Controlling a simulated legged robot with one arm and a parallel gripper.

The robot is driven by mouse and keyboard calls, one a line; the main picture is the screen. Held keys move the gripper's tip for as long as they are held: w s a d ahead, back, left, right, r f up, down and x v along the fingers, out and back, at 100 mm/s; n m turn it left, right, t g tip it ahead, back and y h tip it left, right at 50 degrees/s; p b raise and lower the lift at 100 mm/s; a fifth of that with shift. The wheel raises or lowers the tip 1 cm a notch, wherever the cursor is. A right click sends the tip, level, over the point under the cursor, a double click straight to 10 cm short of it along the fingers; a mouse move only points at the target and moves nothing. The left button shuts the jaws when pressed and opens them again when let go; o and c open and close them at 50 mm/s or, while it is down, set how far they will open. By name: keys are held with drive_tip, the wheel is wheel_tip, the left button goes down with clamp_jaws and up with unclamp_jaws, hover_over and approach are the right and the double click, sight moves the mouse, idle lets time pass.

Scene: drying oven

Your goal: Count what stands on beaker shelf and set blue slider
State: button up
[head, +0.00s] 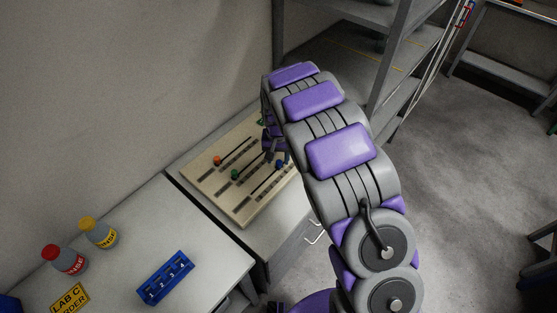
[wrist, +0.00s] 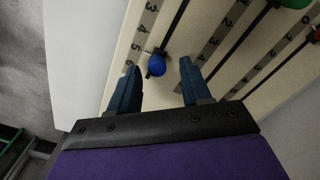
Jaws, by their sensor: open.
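A pale slider board (head: 240,205) lies on a grey cabinet, with orange (head: 217,160), green (head: 235,174) and blue knobs on dark slots. The blue slider knob (head: 280,164) also shows in the wrist view (wrist: 157,66), near the high-number end of a scale marked 3 to 6; its exact reading is unclear. My gripper (head: 275,150) is low over the board. In the wrist view (wrist: 160,75) its fingers are open, one on each side of the blue knob, with gaps visible. No beakers can be made out, and I cannot tell which shelf is the beaker shelf.
A grey shelf rack (head: 400,50) stands beyond my arm, partly hidden by it. On the near bench are a red-capped bottle (head: 64,260), a yellow-capped bottle (head: 98,232), a blue numbered block (head: 165,278) and a yellow sign (head: 70,299).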

drive_tip(key=shift+a+f, duration=0.2)
drive_tip(key=shift+f, duration=0.45)
drive_tip(key=shift+d, duration=0.45)
drive_tip(key=shift+c, duration=0.5)
drive_tip(key=shift+a, duration=0.2)
drive_tip(key=c, duration=0.6)
clamp_jaws()
